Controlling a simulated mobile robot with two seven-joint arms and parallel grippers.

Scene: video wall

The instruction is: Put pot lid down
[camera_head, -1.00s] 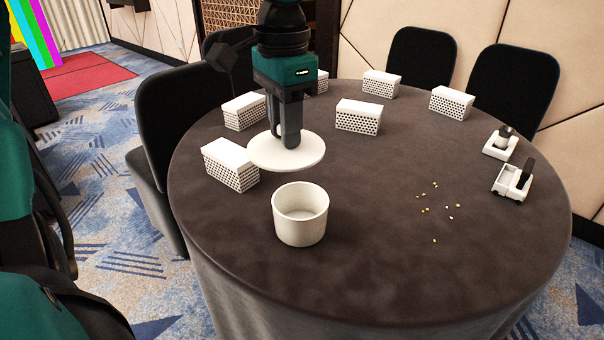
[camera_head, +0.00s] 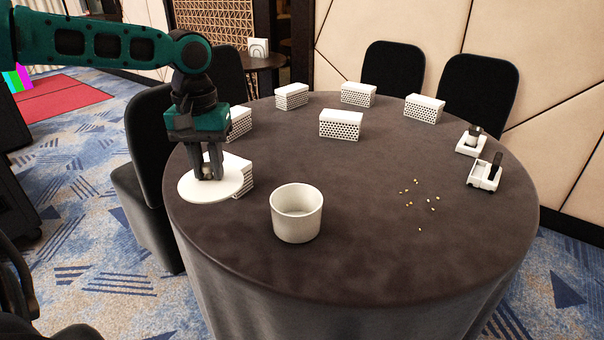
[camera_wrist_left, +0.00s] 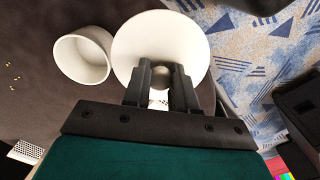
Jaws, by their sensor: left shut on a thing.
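My left gripper (camera_head: 208,173) is shut on the knob of the white round pot lid (camera_head: 226,186). The lid is level near the left edge of the table, in front of a white perforated box. I cannot tell whether it touches the table. The white pot (camera_head: 297,224) stands upright and uncovered to the right of the lid, apart from it. In the left wrist view the lid (camera_wrist_left: 150,38) shows under the gripper fingers (camera_wrist_left: 162,82), beside the open pot (camera_wrist_left: 83,55). My right gripper is not in view.
The round table has a dark cloth (camera_head: 350,240). Several white perforated boxes (camera_head: 341,125) stand at the back and left. Small yellowish bits (camera_head: 410,204) lie to the right. Two small white trays (camera_head: 484,175) stand at the right edge. The front of the table is clear.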

